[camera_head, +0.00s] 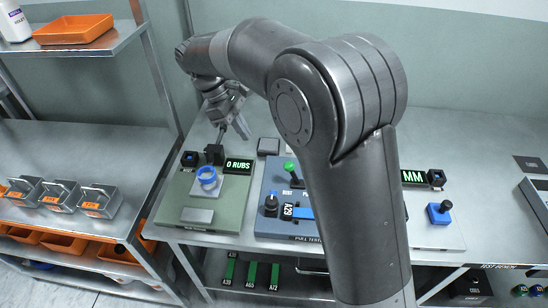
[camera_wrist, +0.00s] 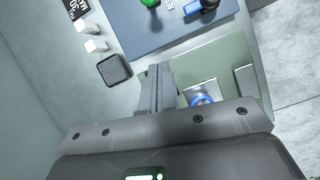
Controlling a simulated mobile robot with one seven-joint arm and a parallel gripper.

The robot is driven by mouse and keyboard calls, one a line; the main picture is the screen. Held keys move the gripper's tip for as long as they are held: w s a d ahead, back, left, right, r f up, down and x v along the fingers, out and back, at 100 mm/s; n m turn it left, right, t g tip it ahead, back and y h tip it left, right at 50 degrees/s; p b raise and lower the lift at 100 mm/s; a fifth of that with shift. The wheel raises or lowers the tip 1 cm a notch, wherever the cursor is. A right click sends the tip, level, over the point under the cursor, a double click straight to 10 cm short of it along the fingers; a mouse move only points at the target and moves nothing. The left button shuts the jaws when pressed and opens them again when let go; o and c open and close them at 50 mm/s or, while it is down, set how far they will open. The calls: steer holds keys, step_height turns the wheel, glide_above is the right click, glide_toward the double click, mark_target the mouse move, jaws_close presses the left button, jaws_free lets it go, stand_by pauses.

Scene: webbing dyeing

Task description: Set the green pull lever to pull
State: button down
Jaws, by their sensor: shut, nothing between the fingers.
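The green pull lever (camera_head: 290,168) has a round green knob on a dark stem and stands on the blue-grey test panel (camera_head: 268,182), at the panel's back. In the wrist view, the green knob (camera_wrist: 150,3) is cut by the top edge. My gripper (camera_head: 243,131) is shut and empty. It hangs above the back of the bench, to the left of and behind the lever, apart from it. In the wrist view, my closed fingers (camera_wrist: 160,68) point towards the panels. My arm hides the right part of the test panel in the head view.
The green panel (camera_head: 172,207) with a "0 RUBS" display (camera_head: 239,165) and blue ring (camera_head: 207,175) lies left of the test panel. A dark square block (camera_wrist: 114,70) lies behind the panels. Shelving (camera_head: 130,150) stands left.

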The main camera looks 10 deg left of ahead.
mark_target(292, 174)
steer(key=shift+f, duration=0.1)
steer(key=x, duration=1)
steer(key=shift+d, duration=0.2)
steer(key=shift+s+d+r, duration=0.15)
steer(key=shift+d, duration=0.45)
steer(key=shift+s+d+r, duration=0.15)
steer(key=shift+d, duration=0.45)
steer(key=shift+s+d+r, duration=0.1)
steer(key=shift+d, duration=0.45)
steer(key=shift+r, duration=0.1)
